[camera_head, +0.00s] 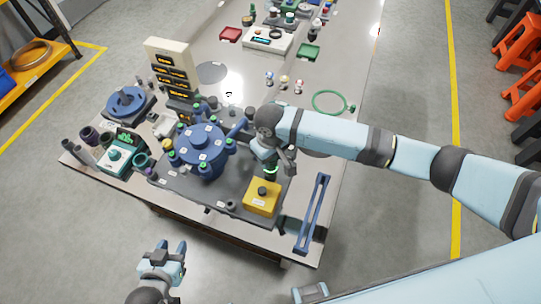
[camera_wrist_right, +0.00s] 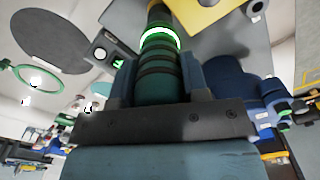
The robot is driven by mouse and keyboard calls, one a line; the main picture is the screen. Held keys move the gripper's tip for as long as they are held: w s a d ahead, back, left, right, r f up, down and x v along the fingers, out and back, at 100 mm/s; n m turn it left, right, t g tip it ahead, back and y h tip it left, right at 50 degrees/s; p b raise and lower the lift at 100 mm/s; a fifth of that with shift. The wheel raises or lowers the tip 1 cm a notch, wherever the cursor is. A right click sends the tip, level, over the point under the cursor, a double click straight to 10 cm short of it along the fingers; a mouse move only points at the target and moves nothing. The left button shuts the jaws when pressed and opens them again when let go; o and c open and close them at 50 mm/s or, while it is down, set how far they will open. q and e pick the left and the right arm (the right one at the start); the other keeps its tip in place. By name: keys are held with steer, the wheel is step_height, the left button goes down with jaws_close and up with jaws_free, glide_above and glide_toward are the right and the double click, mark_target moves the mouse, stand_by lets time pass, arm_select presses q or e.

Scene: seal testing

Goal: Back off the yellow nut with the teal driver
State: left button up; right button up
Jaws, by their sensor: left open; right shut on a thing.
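The teal driver (camera_wrist_right: 160,78), with a glowing green ring, is held between the fingers of my right gripper (camera_wrist_right: 158,72). In the head view the driver (camera_head: 270,172) hangs below that gripper (camera_head: 271,158), just behind the yellow box. Its tip is hard to make out. A small yellow piece, seemingly the yellow nut (camera_head: 168,144), sits at the left rim of the blue flanged vessel (camera_head: 201,143), apart from the driver. My left gripper (camera_head: 171,250) is open and empty, over the floor in front of the table.
A yellow box (camera_head: 262,200) with a dark knob stands at the plate's right front corner. A blue slotted bar (camera_head: 313,215) lies to its right. A teal-and-white device (camera_head: 120,155) and a display tower (camera_head: 172,75) stand left of and behind the vessel. A green ring (camera_head: 328,102) lies on clear tabletop.

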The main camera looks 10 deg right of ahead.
steer(key=p, duration=0.3)
steer(key=shift+r+p, duration=0.1)
steer(key=shift+p, duration=0.2)
stand_by(5.1)
step_height(320, 180, up, 3)
steer(key=p, duration=0.3)
steer(key=shift+r, duration=1.1)
